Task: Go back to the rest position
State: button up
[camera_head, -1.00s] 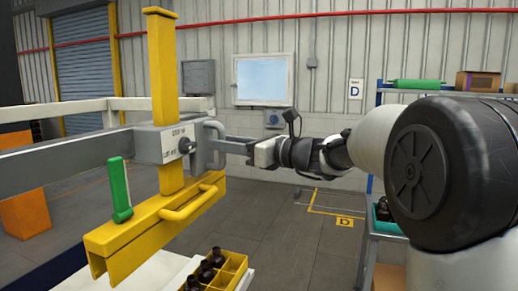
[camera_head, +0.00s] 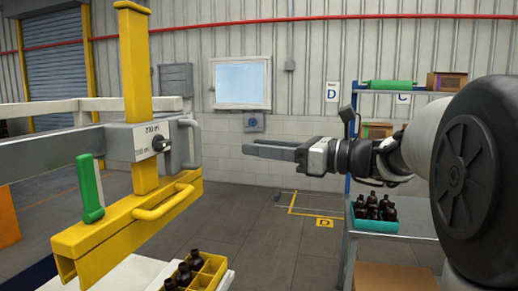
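My gripper (camera_head: 272,150) is at the middle of the view, at the end of my arm, which reaches in from the right. Its two long grey fingers point left and look apart, with nothing seen between them. It hangs in free air, to the right of and clear of the grey handle (camera_head: 192,145) on the yellow post (camera_head: 136,65). The yellow beam (camera_head: 105,240) with its curved yellow handle and a green lever (camera_head: 89,190) is below that.
Amber bottles (camera_head: 184,275) stand in a yellow divided crate (camera_head: 213,270) at the bottom. More bottles stand in a teal crate (camera_head: 377,225) on a cart at the right. A shelf (camera_head: 400,92) stands behind my arm. Open floor (camera_head: 270,240) lies below my gripper.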

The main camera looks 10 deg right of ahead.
jog(key=s+a+f+n+g+h, duration=0.2)
jog(key=s+a+f+n+h, duration=0.1)
jog(key=s+f+n, duration=0.4)
jog(key=s+a+f+n+g+h, duration=0.35)
jog(key=s+f, duration=0.25)
jog(key=s, duration=0.2)
jog(key=s+d+f+n+t+h+p, duration=0.1)
jog(key=s+d+f+n+h, duration=0.7)
jog(key=s+d+n, duration=0.3)
jog(key=n, duration=0.3)
jog(key=shift+d+f+p, duration=0.2)
jog(key=shift+f+p, duration=0.1)
jog(key=shift+p, duration=0.05)
